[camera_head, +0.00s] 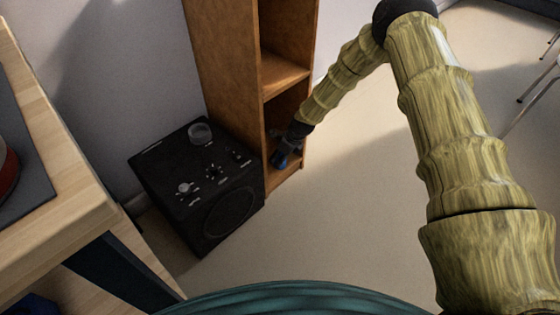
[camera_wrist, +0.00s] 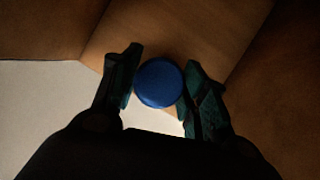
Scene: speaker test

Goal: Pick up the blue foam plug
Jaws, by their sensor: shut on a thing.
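The blue foam plug (camera_wrist: 158,83) shows as a round blue disc in the wrist view. It sits between the two fingers of my gripper (camera_wrist: 156,88), which is shut on it. In the head view my gripper (camera_head: 287,150) is small and dark, at the lower opening of the wooden shelf unit, with a patch of blue at its end (camera_head: 279,160). I cannot tell whether the plug touches the shelf surface.
The brown wooden shelf unit (camera_head: 231,60) stands against the wall, its walls close around my gripper. A black speaker box (camera_head: 185,215) with knobs and a clear round item (camera_head: 199,132) on top is left of it. A wooden table (camera_head: 72,215) is at left.

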